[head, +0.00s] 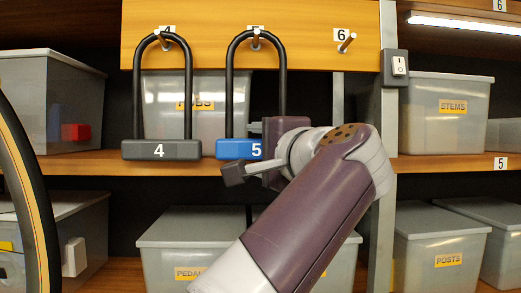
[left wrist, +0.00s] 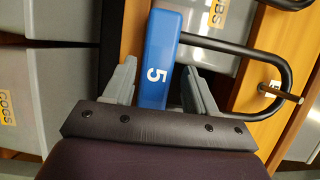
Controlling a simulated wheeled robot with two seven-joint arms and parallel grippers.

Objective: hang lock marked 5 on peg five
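The blue lock marked 5 (head: 232,149) hangs upright by its black shackle over peg five (head: 256,41) on the wooden board. My left gripper (head: 247,150) is at the right part of the lock body, with one dark fingertip below it and the other above. In the left wrist view, the blue body (left wrist: 160,55) lies between the two grey fingers (left wrist: 158,85), with narrow gaps showing, so the gripper looks open around it. The peg (left wrist: 280,91) passes inside the shackle loop there. The gripper hides the lock's right end. My right gripper is not in view.
A grey lock marked 4 (head: 160,150) hangs close on the left. Peg six (head: 346,43) is empty on the right. A switch box (head: 395,67) is on the post. Grey bins (head: 445,110) fill the shelves behind, and a wheel (head: 28,200) stands at far left.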

